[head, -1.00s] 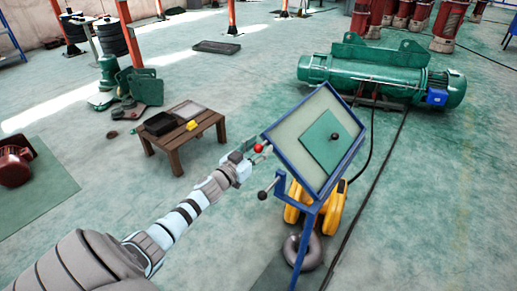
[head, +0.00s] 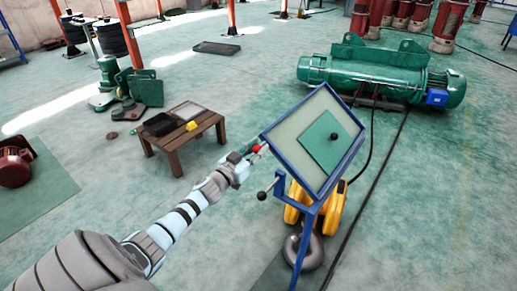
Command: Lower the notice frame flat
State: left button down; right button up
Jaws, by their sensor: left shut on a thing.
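The notice frame (head: 283,162) is a blue rectangular rim around a pale panel. It stands tilted on a blue post (head: 306,236). A green sheet (head: 318,146) with a black knob (head: 334,136) is on its face. A red ball knob (head: 257,149) sits at the frame's left edge. My left gripper (head: 250,154) reaches in from the left and is shut on the red knob; its fingertips are small and partly hard to make out. A black ball knob (head: 262,195) sticks out from the stand's bracket below. My right gripper is out of view.
A low wooden table (head: 178,140) with a black tray and a yellow block stands left of the frame. A green hoist (head: 375,77) lies behind it. A yellow hook block (head: 293,208) is behind the post. Cables cross the floor on the right.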

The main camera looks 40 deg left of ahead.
pick_arm(q)
jog(key=shift+a+f+n+b, duration=0.35)
jog(key=shift+a+f, duration=0.1)
jog(key=shift+f, duration=0.3)
jog(key=a+f+n+b, duration=0.2)
jog(key=f+n+b, duration=0.1)
jog(key=f+b, duration=0.2)
jog(key=a+f+n+b, duration=0.2)
jog(key=f+b, duration=0.3)
jog(key=f, duration=0.4)
jog(key=shift+s+a+f+n+b, duration=0.15)
jog(key=shift+a+n+b, duration=0.15)
jog(key=shift+n, duration=0.35)
jog(key=shift+f, duration=0.1)
jog(key=c, duration=1.3)
grip_release()
jog(key=s, duration=1.2)
jog(key=shift+d, duration=0.1)
